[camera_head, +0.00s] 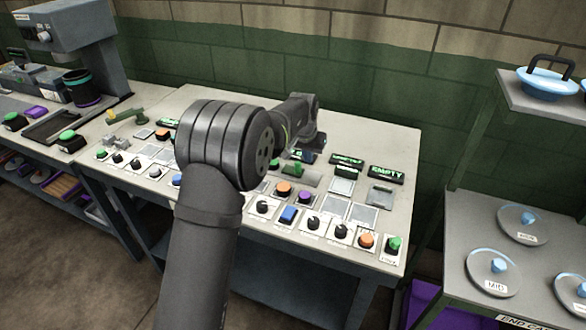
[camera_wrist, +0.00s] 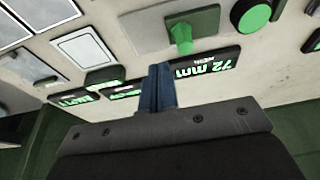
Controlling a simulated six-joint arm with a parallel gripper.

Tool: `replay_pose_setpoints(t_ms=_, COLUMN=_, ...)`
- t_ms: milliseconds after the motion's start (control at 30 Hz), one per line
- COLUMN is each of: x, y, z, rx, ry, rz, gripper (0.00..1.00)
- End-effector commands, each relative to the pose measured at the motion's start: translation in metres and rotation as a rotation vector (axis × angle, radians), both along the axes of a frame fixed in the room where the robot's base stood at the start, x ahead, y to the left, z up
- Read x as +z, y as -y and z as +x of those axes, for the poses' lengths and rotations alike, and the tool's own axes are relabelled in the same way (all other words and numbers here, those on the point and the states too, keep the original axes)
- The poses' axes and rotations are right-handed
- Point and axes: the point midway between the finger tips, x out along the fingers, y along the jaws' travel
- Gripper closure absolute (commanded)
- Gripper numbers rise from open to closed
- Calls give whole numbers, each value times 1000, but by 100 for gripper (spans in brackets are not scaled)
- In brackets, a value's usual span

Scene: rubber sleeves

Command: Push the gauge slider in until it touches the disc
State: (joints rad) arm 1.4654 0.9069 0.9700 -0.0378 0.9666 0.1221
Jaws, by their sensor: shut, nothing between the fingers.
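In the wrist view, a green slider knob (camera_wrist: 181,38) stands on a grey gauge plate (camera_wrist: 150,32). A display reading 72 mm (camera_wrist: 205,66) sits beside the plate, upside down in this view. My gripper (camera_wrist: 158,72) has its blue fingers pressed together and empty. Its tips appear beside the display, just short of the plate's edge and apart from the knob. A round green piece (camera_wrist: 250,15) lies to the knob's right; I cannot tell if it is the disc. In the head view, the green knob (camera_head: 291,168) shows beyond my wrist, and my fingers are largely hidden.
The panel (camera_head: 405,140) holds several knobs, buttons and pale pads. An EMPTY display (camera_head: 386,175) stands at its back right. A shelf with lidded discs (camera_head: 494,270) stands at the right.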

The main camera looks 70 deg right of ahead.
Motion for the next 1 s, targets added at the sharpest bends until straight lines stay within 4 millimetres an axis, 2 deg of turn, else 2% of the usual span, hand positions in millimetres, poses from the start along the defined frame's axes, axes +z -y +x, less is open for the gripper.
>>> replay_pose_setpoints(t_ms=467, x=-1, y=0, z=0, rx=0, ry=0, rz=0, gripper=100)
replay_pose_setpoints(t_ms=1000, x=-22, y=0, z=0, rx=0, ry=0, rz=1, gripper=100)
